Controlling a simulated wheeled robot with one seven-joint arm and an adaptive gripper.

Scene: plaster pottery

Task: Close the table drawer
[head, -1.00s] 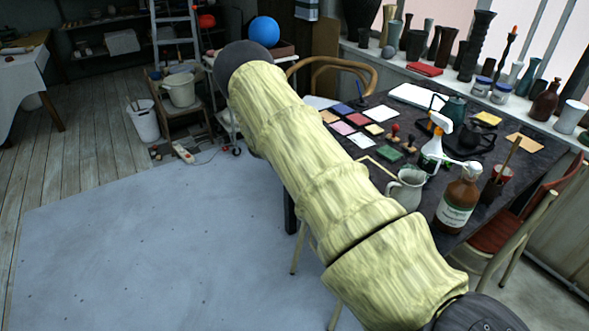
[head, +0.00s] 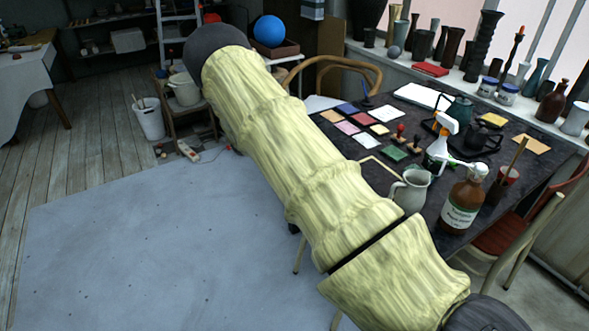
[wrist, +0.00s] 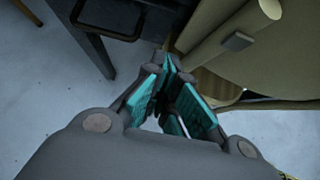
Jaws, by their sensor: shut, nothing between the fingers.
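The dark table (head: 330,150) stands right of centre in the head view, its top crowded. In the wrist view a dark piece of furniture, seemingly this table (wrist: 62,12), fills the upper left, with a dark rounded frame-like part on it. I cannot tell whether that part is the drawer or its handle, or how far the drawer stands out. My gripper (wrist: 172,66) has teal pads and is shut and empty, its tips just right of and below that dark part. In the head view my pale-yellow sleeved arm hides the gripper and the table's front left side.
A white jug (head: 411,190), a brown bottle (head: 461,205) and a spray bottle (head: 438,150) stand near the table's front edge. A bentwood chair (head: 335,66) is behind the table and a red-seated chair (head: 505,235) at its right. The grey floor (head: 130,250) at left is clear.

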